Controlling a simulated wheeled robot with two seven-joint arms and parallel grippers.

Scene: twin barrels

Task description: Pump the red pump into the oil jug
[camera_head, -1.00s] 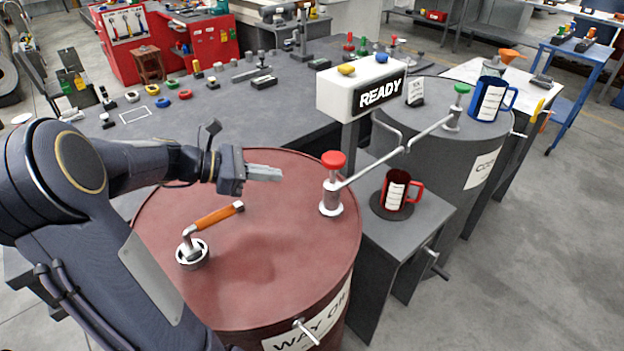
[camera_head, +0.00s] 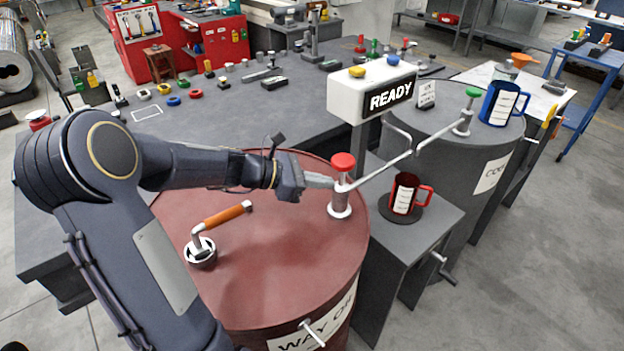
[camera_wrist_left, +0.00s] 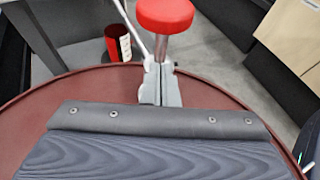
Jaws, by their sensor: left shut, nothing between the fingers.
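The red pump (camera_head: 343,162) stands upright on the red barrel (camera_head: 280,250), with a red knob on a pale stem. Its thin spout runs up and right, ending above the red jug (camera_head: 404,196). That jug has a white label and sits on a dark round pad (camera_head: 377,208) on a grey stand. My left gripper (camera_head: 334,183) is shut and empty, its fingertips beside the pump's stem, just below the knob. In the left wrist view the fingers (camera_wrist_left: 160,85) overlap the stem under the knob (camera_wrist_left: 165,15); I cannot tell whether they touch. My right gripper is out of view.
A white READY sign (camera_head: 372,95) stands behind the pump. An orange-handled crank (camera_head: 222,215) sits on the red barrel. Right of it, a grey barrel (camera_head: 460,165) carries a green-topped pump (camera_head: 473,93) and a blue jug (camera_head: 502,103). The barrel top's front is clear.

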